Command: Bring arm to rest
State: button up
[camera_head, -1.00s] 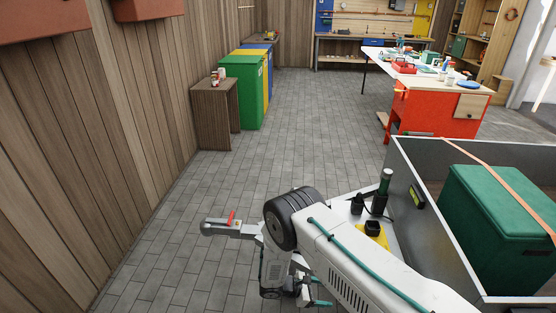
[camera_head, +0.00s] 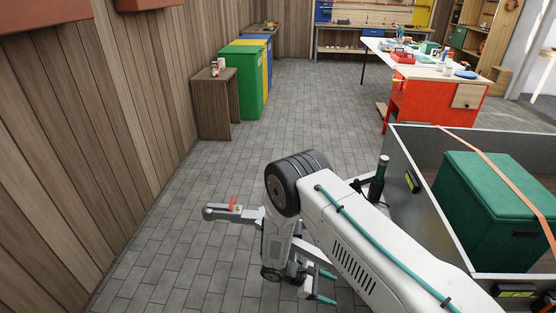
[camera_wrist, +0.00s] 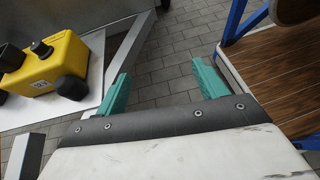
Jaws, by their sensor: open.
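My arm reaches from the lower right of the head view to a dark ringed joint, then bends down. My gripper (camera_head: 329,287) hangs low over the grey paved floor, beside the trailer's front. Its two teal fingers are apart. In the wrist view my gripper (camera_wrist: 161,70) is open, with paving between the fingers and nothing held. Part of my wrist is hidden behind the forearm in the head view.
A trailer (camera_head: 405,160) with a green chest (camera_head: 490,210) stands at right. Its coupling (camera_head: 230,212) lies left of my arm. A yellow box (camera_wrist: 50,65) is left of the fingers; a wooden-topped surface (camera_wrist: 275,75) is right. Open paving lies ahead.

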jog(key=s+d+r+m+g+y, duration=0.1)
jog(key=s+r+m+y, duration=0.15)
jog(key=r, duration=0.95)
jog(key=s+d+r+m+g+y, duration=0.15)
jog(key=r+m, duration=0.25)
jog(key=r, duration=0.7)
jog(key=s+r+m+g+y, duration=0.1)
jog(key=r+m+y, duration=0.2)
jog(key=r, duration=0.9)
jog(key=s+d+r+m+t+y, duration=0.2)
jog(key=s+d+r+m+t, duration=0.1)
jog(key=s+r, duration=0.6)
jog(key=s+d+r+m+t+y, duration=0.3)
jog(key=s+r+t, duration=0.1)
jog(key=s+r, duration=0.5)
jog(key=shift+s+d+r+y, duration=0.3)
jog(key=shift+d+r, duration=0.1)
jog(key=shift+r, duration=0.85)
